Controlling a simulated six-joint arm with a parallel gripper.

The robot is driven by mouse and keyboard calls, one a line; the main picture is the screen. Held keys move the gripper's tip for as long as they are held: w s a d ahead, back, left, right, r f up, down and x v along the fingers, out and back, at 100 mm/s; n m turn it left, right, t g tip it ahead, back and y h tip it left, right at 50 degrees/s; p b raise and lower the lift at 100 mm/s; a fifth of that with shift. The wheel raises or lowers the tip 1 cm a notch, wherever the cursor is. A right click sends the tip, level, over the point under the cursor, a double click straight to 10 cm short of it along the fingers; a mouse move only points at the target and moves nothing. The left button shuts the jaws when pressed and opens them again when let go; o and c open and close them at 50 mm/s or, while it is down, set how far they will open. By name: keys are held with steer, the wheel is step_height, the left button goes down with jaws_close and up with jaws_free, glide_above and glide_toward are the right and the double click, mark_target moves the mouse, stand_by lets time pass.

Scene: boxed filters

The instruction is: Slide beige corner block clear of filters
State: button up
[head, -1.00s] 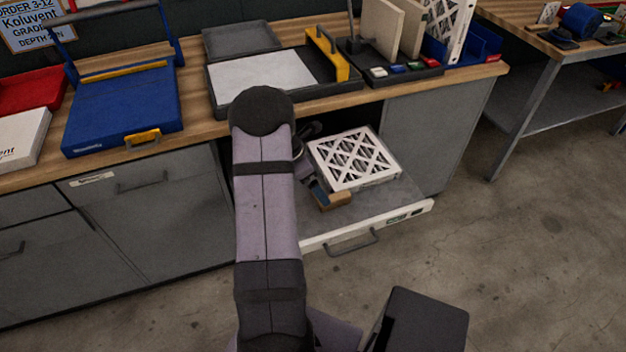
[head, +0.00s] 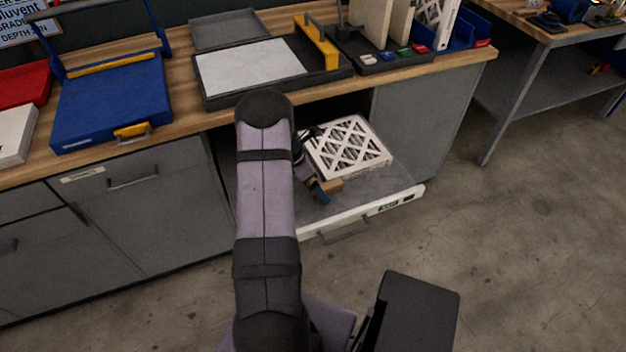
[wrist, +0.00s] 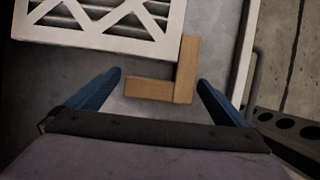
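The beige corner block (wrist: 186,72) is an L-shaped piece lying flat in the pulled-out drawer. In the wrist view one leg runs beside the right end of the white-framed filter (wrist: 95,42), very close to it; I cannot tell if they touch. The other leg runs left, with a gap between it and the filter's edge. My gripper (wrist: 159,80) is open, with blue fingers apart to the left and right of the block and nothing held. In the head view the block (head: 331,185) sits in front of the filters (head: 350,147), and my arm partly hides the gripper.
The drawer front (head: 375,210) with its handle bounds the drawer, and bare drawer floor (head: 385,180) lies right of the block. The workbench above holds a blue case (head: 112,100), a dark tray (head: 225,98) and a yellow handle (head: 316,42).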

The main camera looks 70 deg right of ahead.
steer(key=c, duration=1)
steer(key=o, duration=1.1)
steer(key=shift+r, duration=0.15)
steer(key=shift+b+v, duration=0.45)
steer(key=shift+v, duration=3.15)
